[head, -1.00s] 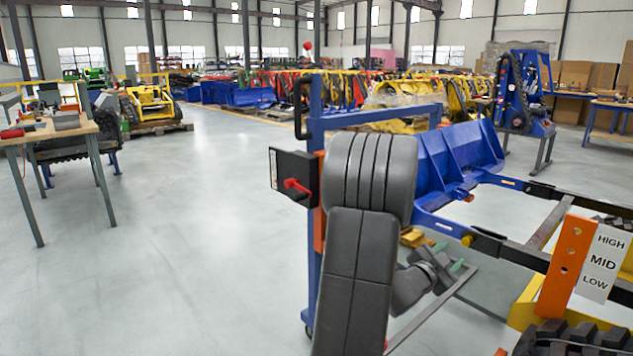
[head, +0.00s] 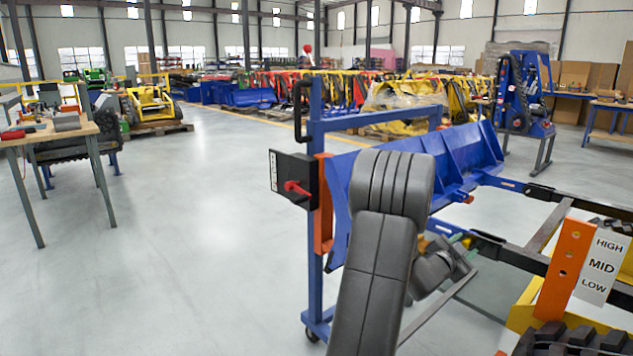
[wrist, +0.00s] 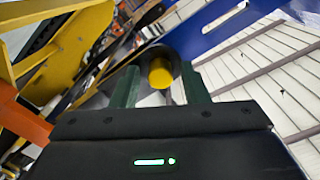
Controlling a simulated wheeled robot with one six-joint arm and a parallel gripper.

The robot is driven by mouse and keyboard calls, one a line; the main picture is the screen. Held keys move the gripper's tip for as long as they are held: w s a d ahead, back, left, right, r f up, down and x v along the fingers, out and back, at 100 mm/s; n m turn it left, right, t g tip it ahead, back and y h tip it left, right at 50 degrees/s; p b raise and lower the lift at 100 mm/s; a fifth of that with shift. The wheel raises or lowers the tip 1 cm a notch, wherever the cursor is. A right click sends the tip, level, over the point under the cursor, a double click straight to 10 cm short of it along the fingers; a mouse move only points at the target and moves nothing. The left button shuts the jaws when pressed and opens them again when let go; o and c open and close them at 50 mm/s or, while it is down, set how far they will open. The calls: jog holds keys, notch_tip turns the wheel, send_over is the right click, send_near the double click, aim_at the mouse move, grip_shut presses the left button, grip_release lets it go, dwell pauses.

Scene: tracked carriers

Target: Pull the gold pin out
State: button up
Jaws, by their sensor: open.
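The gold pin (wrist: 160,73) shows its round end in the wrist view, set in a dark fitting. My gripper (wrist: 161,86) is open, with one green finger on each side of the pin's end. I cannot tell whether either finger touches it. In the head view my gripper (head: 463,246) is at the blue bar and black fitting of the attachment, and the pin is not clearly visible there.
A blue bucket attachment (head: 458,160) stands behind my arm. A blue post (head: 316,240) with a black switch box (head: 292,178) and red handle is left. An orange plate (head: 565,270) and HIGH/MID/LOW sign (head: 603,265) are right.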

grip_shut()
jog(key=b+v, duration=0.2)
jog(key=v, duration=0.6)
dwell(1.5)
jog(key=shift+s+a, duration=0.1)
jog(key=shift+s, duration=0.05)
dwell(0.3)
jog(key=shift+b+v, duration=0.3)
jog(key=shift+v, duration=1.4)
jog(key=shift+c, duration=2.3)
grip_release()
jog(key=c, duration=0.4)
